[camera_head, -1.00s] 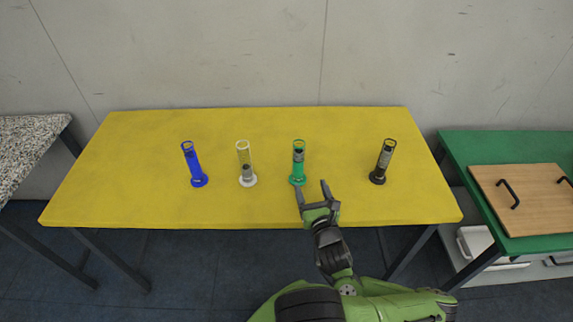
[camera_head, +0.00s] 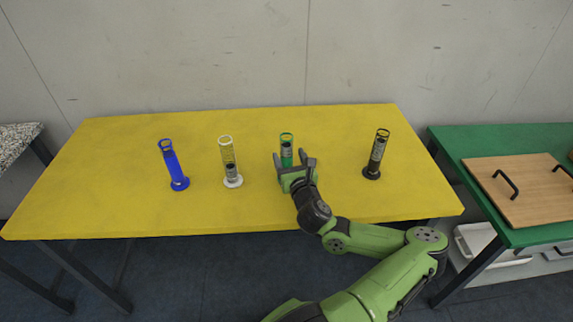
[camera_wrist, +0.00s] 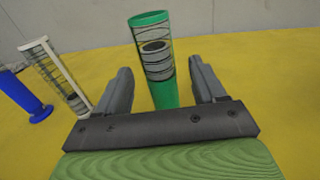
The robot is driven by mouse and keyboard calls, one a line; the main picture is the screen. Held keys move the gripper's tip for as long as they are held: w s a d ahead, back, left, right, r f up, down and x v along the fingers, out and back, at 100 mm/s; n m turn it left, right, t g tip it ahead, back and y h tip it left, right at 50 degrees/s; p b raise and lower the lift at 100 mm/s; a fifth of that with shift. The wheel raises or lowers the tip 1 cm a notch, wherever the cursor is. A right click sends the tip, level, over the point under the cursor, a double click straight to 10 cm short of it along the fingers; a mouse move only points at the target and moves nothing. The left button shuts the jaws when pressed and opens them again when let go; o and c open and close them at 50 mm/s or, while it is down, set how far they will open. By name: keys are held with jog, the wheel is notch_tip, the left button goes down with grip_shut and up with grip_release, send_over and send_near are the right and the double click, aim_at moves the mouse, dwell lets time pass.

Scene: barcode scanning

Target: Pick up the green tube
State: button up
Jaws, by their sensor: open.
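The green tube (camera_head: 286,148) stands upright on the yellow table, its lower part hidden behind my gripper in the head view. In the wrist view the green tube (camera_wrist: 154,62) rises between and just beyond the two grey fingers, with a dark-banded grey piece inside it. My gripper (camera_head: 293,160) is open at the near side of the tube, low over the table. In the wrist view my gripper (camera_wrist: 162,82) has a finger on each side of the tube, with gaps showing on both sides.
A white tube (camera_head: 229,160) and a blue tube (camera_head: 173,165) stand to the left, and a black tube (camera_head: 376,154) to the right, all on the yellow table (camera_head: 110,210). A green table (camera_head: 460,142) with a wooden board (camera_head: 530,190) is at the right.

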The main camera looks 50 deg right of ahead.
jog(key=x, duration=0.5)
jog(key=shift+f, duration=0.15)
jog(key=c, duration=1.2)
jog(key=shift+c, duration=0.3)
